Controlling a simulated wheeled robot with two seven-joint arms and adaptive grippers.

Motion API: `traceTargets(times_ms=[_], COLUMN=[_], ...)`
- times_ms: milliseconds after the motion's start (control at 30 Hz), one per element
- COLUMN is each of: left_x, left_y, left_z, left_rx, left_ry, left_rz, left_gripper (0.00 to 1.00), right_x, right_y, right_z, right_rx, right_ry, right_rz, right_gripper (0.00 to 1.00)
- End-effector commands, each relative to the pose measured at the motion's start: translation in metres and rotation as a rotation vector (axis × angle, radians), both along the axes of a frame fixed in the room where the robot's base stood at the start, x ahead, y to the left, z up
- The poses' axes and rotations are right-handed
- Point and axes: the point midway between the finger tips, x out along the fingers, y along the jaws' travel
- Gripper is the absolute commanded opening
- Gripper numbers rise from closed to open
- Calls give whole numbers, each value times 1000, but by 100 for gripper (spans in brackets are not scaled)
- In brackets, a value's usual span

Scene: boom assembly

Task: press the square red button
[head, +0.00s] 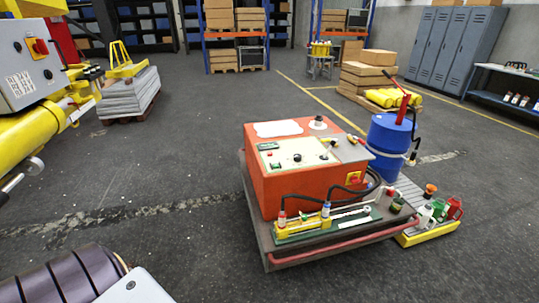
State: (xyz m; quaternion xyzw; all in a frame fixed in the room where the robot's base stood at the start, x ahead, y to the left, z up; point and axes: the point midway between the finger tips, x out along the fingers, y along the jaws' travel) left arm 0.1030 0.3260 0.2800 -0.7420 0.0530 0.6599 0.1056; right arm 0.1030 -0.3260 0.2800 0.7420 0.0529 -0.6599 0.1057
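A grey control box (28,62) on the yellow machine at the far left carries a red, roughly square button or switch (40,47) on a yellow plate.
The cabinet stands on a low cart (290,257). A blue drum (390,140) and a yellow-edged tray of bottles (433,234) stand to its right. A dark ribbed cylinder (70,278) fills the lower left corner. The floor between left machine and cart is clear.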

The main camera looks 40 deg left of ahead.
Motion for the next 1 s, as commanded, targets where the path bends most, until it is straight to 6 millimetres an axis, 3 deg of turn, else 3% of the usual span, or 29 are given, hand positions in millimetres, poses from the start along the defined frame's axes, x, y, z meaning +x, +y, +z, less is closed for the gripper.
traceTargets(times_ms=[33,367,1000], left_x=[0,-1,-1], left_y=[0,0,1], left_z=[0,0,0], left_rx=[0,0,0], left_ry=[1,1,1], left_rz=[0,0,0], left_gripper=[42,0,0], right_x=[0,0,-1], right_y=[0,0,0], right_z=[0,0,0], right_rx=[0,0,0], right_ry=[0,0,1], right_rz=[0,0,0], right_gripper=[40,40,40])
